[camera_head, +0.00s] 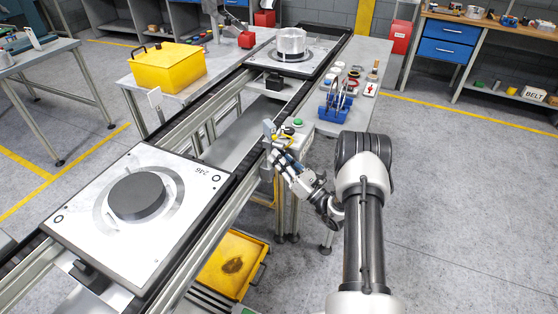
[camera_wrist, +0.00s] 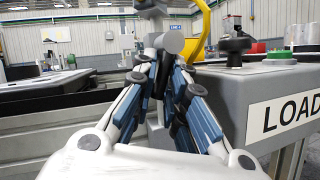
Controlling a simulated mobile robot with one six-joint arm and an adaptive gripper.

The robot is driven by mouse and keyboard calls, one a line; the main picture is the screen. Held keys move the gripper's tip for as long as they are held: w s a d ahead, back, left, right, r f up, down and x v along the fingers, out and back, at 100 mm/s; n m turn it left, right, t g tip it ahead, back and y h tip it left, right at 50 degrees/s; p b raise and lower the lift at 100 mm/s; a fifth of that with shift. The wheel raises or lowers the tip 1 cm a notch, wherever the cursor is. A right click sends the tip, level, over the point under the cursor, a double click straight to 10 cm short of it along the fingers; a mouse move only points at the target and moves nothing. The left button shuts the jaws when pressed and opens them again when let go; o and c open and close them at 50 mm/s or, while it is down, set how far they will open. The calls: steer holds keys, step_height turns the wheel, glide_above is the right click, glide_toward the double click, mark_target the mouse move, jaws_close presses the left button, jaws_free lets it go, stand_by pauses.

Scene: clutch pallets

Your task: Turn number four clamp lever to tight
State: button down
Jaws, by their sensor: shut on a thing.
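My gripper (camera_head: 271,147) is at the inner end of the grey control box beside the conveyor. In the head view a small grey lever end (camera_head: 268,127) stands just beyond the fingertips. The fingers hide most of the lever. I see no number on it, and its tight or loose mark cannot be made out.
A pallet (camera_head: 80,197) with a dark disc sits on the near conveyor; another (camera_head: 267,63) carries a metal cylinder. The control box with a LOAD label (camera_wrist: 285,115) is right of my gripper. A blue tool rack (camera_head: 335,108) stands beyond. A yellow bin (camera_head: 232,238) is below.

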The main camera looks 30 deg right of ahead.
steer(key=shift+w+d+r+n, duration=0.15)
steer(key=shift+d+r+n, duration=0.25)
steer(key=shift+r, duration=0.15)
steer(key=c, duration=1.7)
jaws_free()
steer(key=shift+f, duration=0.2)
steer(key=shift+a+f, duration=0.1)
steer(key=v, duration=1.2)
steer(key=shift+f, duration=0.15)
